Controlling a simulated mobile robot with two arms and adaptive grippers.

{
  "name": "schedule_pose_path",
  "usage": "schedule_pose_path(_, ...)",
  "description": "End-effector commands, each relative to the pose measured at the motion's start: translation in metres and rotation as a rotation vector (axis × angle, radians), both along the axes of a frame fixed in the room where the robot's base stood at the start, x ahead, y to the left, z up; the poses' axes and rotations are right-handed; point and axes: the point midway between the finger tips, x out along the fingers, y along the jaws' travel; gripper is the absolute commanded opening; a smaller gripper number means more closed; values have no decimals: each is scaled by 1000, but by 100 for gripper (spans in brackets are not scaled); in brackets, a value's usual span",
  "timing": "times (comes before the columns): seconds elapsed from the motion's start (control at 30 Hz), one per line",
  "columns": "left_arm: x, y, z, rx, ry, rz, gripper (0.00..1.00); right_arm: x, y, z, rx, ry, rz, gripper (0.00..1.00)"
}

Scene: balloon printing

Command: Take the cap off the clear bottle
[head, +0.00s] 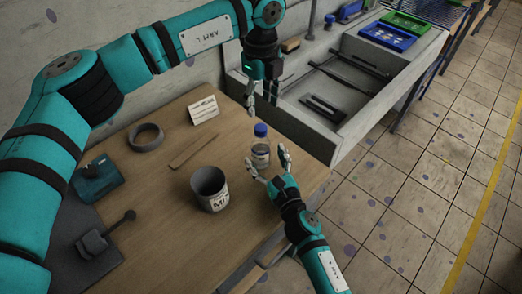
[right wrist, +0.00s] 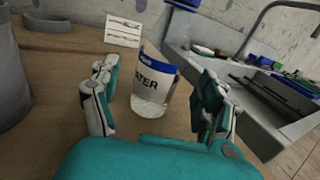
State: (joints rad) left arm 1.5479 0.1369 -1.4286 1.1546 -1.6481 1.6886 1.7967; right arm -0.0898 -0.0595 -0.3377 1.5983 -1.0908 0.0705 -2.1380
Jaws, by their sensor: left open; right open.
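The clear bottle (head: 260,157) stands upright near the table's right edge, with its blue cap (head: 260,130) on. The bottle's label reads WATER in the right wrist view (right wrist: 153,88), and the cap (right wrist: 184,5) is cut by the top edge there. My left gripper (head: 262,101) is open and points down above the cap, apart from it. My right gripper (head: 268,160) is open low by the bottle. In the right wrist view its fingers (right wrist: 157,88) stand on either side of the bottle, with gaps visible on both sides.
A grey cup (head: 209,190) stands left of the bottle. A wooden stick (head: 193,150), a grey ring (head: 146,137) and a small card (head: 204,110) are on the table (head: 160,220). A grey sink (head: 345,125) adjoins behind, with green and blue trays (head: 388,37) beyond.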

Motion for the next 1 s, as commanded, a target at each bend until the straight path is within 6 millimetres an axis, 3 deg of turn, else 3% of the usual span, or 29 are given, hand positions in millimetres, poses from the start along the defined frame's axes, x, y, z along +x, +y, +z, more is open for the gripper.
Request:
schedule_pose_path(0.1, 0, 0, 0, 0, 0, 0, 50, 18, 7, 1, 1, -1, -1, 79)
schedule_pose_path(0.27, 0, 0, 0, 0, 0, 0, 50, 31, 12, 0, 0, -1, -1, 79)
schedule_pose_path(0.63, 0, 0, 0, 0, 0, 0, 50, 35, 14, 0, 0, 0, -1, 79)
schedule_pose_path(1.0, 0, 0, 0, 0, 0, 0, 50, 34, 14, 0, 0, 0, -1, 30)
